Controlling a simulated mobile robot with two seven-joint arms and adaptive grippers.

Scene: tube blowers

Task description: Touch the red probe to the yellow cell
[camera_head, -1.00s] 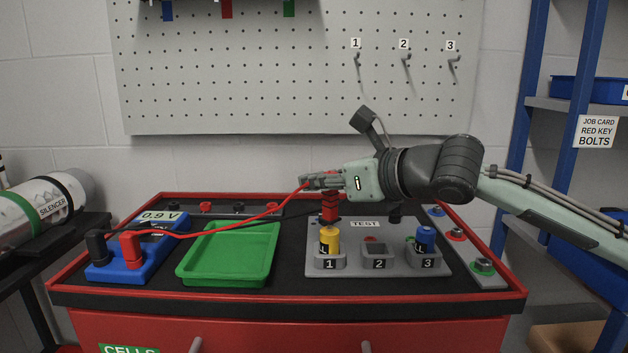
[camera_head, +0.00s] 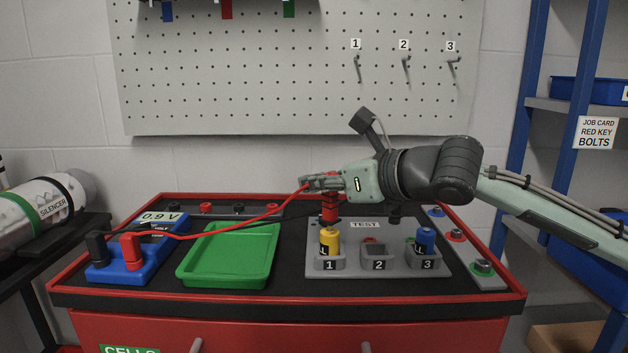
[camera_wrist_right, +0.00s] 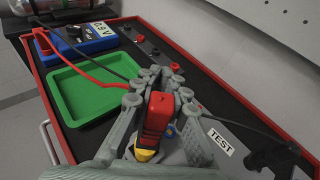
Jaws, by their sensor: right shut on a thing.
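My right gripper (camera_head: 322,184) is shut on the red probe (camera_head: 330,208), which hangs down from the fingers. The probe also shows between the fingers in the right wrist view (camera_wrist_right: 157,115). The yellow cell (camera_head: 329,241) stands upright in slot 1 of the grey TEST block (camera_head: 350,270). The probe is right above the cell in the head view, and its lower end meets or nearly meets the cell's top; I cannot tell if they touch. In the wrist view the yellow cell (camera_wrist_right: 145,155) shows just below the probe. My left gripper is not in view.
A red lead (camera_head: 240,222) runs from the blue meter (camera_head: 135,262), which reads 0.9 V, to the probe. A green tray (camera_head: 228,272) lies empty beside the block. Slot 2 (camera_head: 376,253) looks empty; a blue cell (camera_head: 425,240) stands in slot 3.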

